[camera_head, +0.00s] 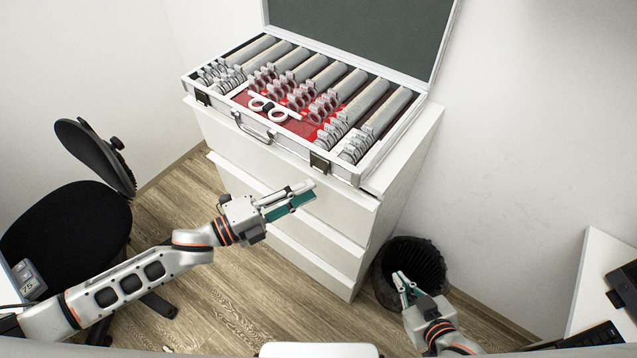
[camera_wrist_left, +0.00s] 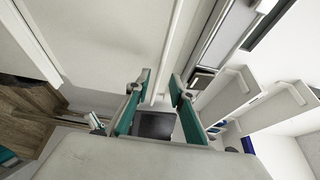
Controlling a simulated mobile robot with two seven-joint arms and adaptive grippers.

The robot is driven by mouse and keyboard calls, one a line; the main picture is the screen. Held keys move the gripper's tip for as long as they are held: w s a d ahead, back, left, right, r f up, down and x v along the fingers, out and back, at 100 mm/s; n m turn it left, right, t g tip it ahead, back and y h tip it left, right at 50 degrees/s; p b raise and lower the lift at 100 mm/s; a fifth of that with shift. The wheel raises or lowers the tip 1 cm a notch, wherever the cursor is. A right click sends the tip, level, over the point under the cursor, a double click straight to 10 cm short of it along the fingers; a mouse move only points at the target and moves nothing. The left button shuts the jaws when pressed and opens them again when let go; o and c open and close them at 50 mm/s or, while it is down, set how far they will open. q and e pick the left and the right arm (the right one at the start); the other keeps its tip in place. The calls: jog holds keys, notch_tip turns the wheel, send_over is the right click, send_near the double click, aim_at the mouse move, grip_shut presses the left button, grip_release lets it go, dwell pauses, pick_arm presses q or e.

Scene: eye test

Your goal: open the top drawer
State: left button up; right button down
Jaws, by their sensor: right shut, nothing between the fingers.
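The top drawer (camera_head: 232,147) is the upper front of a white cabinet, below a silver case. It looks closed. In the head view my left gripper (camera_head: 303,192) is in front of the drawer fronts, overlapping them. In the left wrist view its teal fingers (camera_wrist_left: 160,80) are apart, and a pale edge of the cabinet front (camera_wrist_left: 168,45) runs up between the tips. I cannot tell whether they touch it. My right gripper (camera_head: 400,282) is shut and empty, low at the right, in front of the bin.
The open lens case (camera_head: 268,131) stands on the cabinet, its front edge near the drawer top. A black bin (camera_head: 425,257) stands at the cabinet's right. A black chair (camera_head: 65,222) is at the left. A white desk (camera_head: 592,285) is at the right edge.

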aim_at(323, 184)
pick_arm(q)
jog(key=shift+x, duration=2)
pick_arm(e)
jog(key=shift+w+r, duration=0.1)
jog(key=shift+r, duration=0.05)
pick_arm(q)
grip_shut()
jog(key=shift+s+a, duration=0.1)
jog(key=shift+s, duration=0.05)
